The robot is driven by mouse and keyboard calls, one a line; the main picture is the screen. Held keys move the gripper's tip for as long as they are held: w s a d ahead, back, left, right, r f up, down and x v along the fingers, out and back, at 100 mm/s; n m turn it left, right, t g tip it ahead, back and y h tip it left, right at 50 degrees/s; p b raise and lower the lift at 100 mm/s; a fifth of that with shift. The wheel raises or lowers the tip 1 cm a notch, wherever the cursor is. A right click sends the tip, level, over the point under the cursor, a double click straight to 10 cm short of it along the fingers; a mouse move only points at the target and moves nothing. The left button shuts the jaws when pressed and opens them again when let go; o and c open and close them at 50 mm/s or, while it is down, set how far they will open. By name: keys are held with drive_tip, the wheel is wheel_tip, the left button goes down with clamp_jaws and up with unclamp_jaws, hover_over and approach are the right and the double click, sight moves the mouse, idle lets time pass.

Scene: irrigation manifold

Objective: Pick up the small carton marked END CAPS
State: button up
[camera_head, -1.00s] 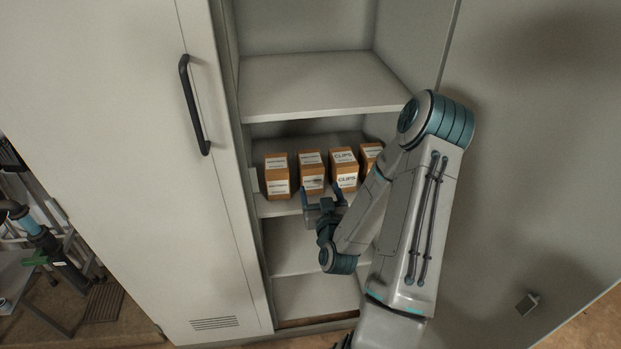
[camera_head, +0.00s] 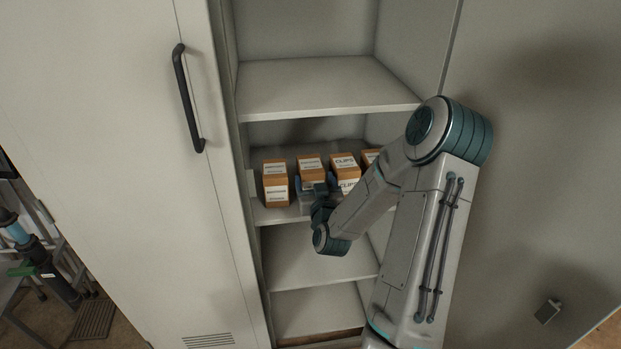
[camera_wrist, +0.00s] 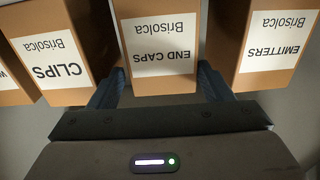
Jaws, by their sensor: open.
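The END CAPS carton (camera_head: 309,163) is a small orange-brown box with a white label, standing upright on a cabinet shelf. In the wrist view the END CAPS carton (camera_wrist: 158,45) is in the middle, its lettering upside down. My gripper (camera_head: 316,184) is open in front of it and partly hides its front in the head view. In the wrist view the fingers of my gripper (camera_wrist: 157,88) reach to its left and right sides, one on each side. Whether they touch it I cannot tell.
The EMITTERS carton (camera_head: 275,184) and the CLIPS carton (camera_head: 344,163) stand close on either side, with narrow gaps. A further carton (camera_head: 370,156) is partly hidden by my arm. An upper shelf (camera_head: 320,85) is above. The cabinet door (camera_head: 110,150) is at left.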

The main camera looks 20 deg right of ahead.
drive_tip(key=shift+p+x, duration=0.85)
drive_tip(key=shift+x, duration=1.95)
drive_tip(key=shift+a, duration=0.1)
drive_tip(key=c, duration=0.9)
